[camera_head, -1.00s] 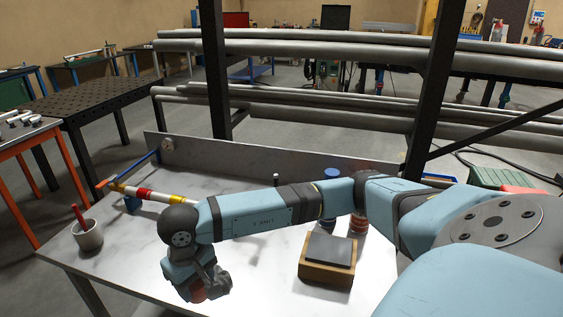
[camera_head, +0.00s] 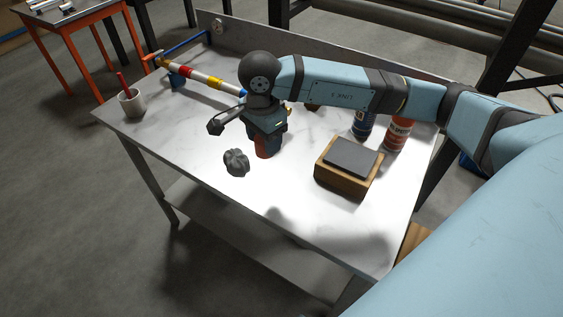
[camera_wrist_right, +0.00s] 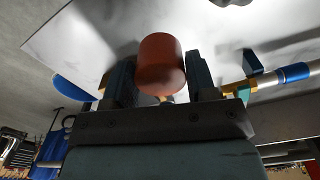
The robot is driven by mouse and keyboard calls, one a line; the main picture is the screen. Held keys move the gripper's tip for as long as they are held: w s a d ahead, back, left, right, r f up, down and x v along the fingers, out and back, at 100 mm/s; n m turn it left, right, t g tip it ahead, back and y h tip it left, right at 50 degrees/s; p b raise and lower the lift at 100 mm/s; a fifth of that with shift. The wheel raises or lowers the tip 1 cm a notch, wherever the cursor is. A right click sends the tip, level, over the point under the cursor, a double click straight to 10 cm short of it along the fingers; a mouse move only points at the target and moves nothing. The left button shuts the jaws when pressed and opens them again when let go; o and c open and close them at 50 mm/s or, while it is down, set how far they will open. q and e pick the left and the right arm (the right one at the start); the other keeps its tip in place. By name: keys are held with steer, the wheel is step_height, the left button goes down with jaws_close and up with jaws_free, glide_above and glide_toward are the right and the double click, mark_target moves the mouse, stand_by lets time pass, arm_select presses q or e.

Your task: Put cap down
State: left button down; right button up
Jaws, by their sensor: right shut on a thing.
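My right gripper (camera_head: 264,140) comes in from the right and points down over the white table (camera_head: 215,190). It is shut on a red-brown rounded cap (camera_head: 264,150), which shows just below the jaws. In the right wrist view the cap (camera_wrist_right: 161,62) sits between the two dark fingers of the gripper (camera_wrist_right: 160,82). I cannot tell whether the cap touches the tabletop. My left gripper is not in view.
A dark lobed knob (camera_head: 236,162) lies left of the cap. A wooden block with a dark top (camera_head: 347,166) stands to the right, with two cans (camera_head: 398,134) behind it. A striped pipe (camera_head: 207,78) and a cup (camera_head: 132,103) are at the left. The front tabletop is clear.

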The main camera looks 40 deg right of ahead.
steer(key=m, duration=0.3)
steer(key=r+m, duration=0.1)
steer(key=m, duration=0.1)
steer(key=shift+w+d+m, duration=0.2)
steer(key=shift+d+m, duration=0.1)
steer(key=shift+d, duration=0.05)
steer(key=m, duration=0.2)
steer(key=shift+d+r+m+b, duration=0.2)
steer(key=shift+m+b, duration=0.15)
steer(key=shift+m, duration=0.05)
steer(key=m, duration=0.3)
steer(key=r+m, duration=0.1)
steer(key=m, duration=0.1)
steer(key=shift+w+d, duration=0.15)
steer(key=shift+d, duration=0.25)
steer(key=m, duration=0.3)
steer(key=shift+d+r+b, duration=0.2)
steer(key=shift+b, duration=0.1)
step_height(320, 180, up, 3)
steer(key=d+m+b, duration=0.1)
steer(key=d+m, duration=0.2)
steer(key=m, duration=1.5)
step_height(320, 180, down, 20)
steer(key=shift+w+r, duration=0.15)
